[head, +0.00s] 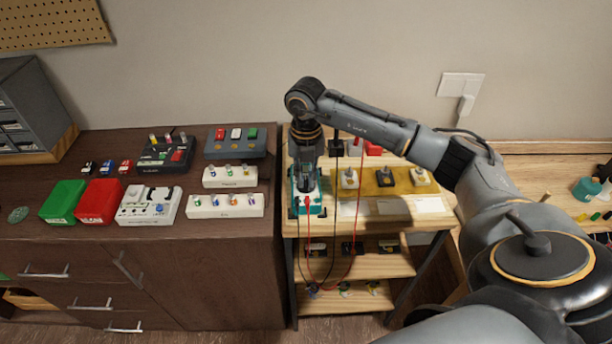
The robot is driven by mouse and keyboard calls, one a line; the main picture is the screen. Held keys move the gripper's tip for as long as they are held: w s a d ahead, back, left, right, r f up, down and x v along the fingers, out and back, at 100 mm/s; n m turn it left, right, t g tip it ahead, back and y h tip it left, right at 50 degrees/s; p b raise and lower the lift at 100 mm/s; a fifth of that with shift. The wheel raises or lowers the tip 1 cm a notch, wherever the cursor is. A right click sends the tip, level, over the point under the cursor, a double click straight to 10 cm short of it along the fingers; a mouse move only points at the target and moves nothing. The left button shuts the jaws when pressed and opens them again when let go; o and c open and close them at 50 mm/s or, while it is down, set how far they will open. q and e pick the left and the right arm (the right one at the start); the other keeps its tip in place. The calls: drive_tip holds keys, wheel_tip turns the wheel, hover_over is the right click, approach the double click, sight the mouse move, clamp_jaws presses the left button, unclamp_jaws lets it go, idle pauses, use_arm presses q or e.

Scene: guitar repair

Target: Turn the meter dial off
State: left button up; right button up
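The meter (316,209) is a small teal-edged box with a pale face, lying at the left front of the wooden shelf unit's top. Red and black leads hang from it. My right arm reaches in from the right, and its dark gripper (306,188) points straight down over the upper part of the meter. The gripper hides the dial, so its setting does not show. I cannot tell whether the fingers touch the dial or how far apart they are. My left gripper is out of view.
On the shelf unit, a yellow mat (364,184) with several switch-like parts lies right of the meter. The dark cabinet (150,245) at left carries green and red boxes (98,202) and several white control blocks (224,206). A wooden bench (545,165) stands at right.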

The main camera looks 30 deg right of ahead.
sight(306, 182)
drive_tip(key=o, duration=0.4)
wheel_tip(306, 182, up, 12)
idle(0.5)
idle(0.3)
